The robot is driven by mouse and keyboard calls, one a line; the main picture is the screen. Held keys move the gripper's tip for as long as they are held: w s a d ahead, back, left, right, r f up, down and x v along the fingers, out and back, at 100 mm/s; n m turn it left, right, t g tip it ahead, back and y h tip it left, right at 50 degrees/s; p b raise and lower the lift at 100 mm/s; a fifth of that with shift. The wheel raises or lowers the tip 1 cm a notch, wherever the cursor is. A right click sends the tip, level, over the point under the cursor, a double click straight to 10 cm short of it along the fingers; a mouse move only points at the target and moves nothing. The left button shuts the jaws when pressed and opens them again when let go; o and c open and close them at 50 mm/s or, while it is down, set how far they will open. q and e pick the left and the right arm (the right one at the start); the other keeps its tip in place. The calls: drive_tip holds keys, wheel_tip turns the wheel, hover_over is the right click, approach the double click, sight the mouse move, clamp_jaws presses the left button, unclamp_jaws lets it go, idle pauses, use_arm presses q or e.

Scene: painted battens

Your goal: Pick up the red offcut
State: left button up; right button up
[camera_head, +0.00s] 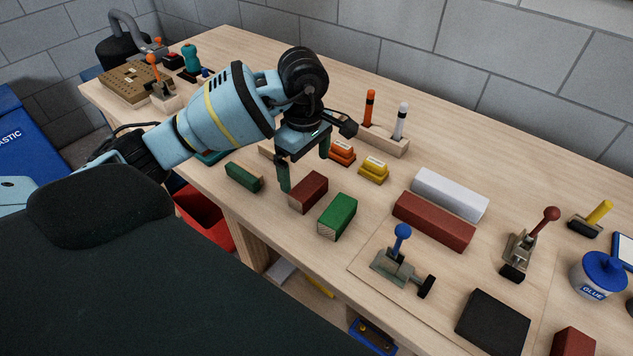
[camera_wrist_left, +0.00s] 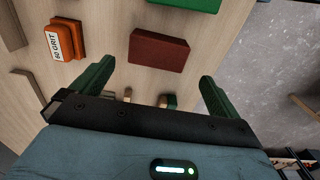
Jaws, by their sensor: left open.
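The red offcut (camera_head: 308,192) is a short dark-red block lying on the workbench, between a dark green block and a brighter green one. In the left wrist view the red offcut (camera_wrist_left: 158,50) lies ahead of the fingers, between their lines. My left gripper (camera_head: 304,168) is above the bench with its fingers pointing down, just behind and left of the red offcut. In the left wrist view my left gripper (camera_wrist_left: 152,85) has its two green fingers spread wide with nothing between them. My right gripper is not in view.
A green block (camera_head: 338,217) and a dark green block (camera_head: 243,177) flank the offcut. Orange (camera_head: 341,153) and yellow (camera_head: 374,170) sanding blocks lie behind. A long red batten (camera_head: 433,221), a white batten (camera_head: 449,194) and a blue-knobbed clamp (camera_head: 401,262) stand to the right. The bench's front edge is close.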

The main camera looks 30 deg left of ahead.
sight(308, 185)
use_arm(q)
drive_tip(key=shift+s+d+f, duration=0.1)
drive_tip(key=shift+s+f, duration=0.1)
drive_tip(key=shift+f, duration=1.05)
drive_tip(key=shift+w+f, duration=0.1)
drive_tip(key=shift+f, duration=0.35)
drive_tip(key=shift+w+f, duration=0.15)
drive_tip(key=shift+f, duration=0.95)
drive_tip(key=shift+w+f, duration=0.15)
drive_tip(key=shift+f, duration=0.95)
drive_tip(key=c, duration=0.9)
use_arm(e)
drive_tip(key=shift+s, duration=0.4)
use_arm(q)
drive_tip(key=shift+r, duration=0.1)
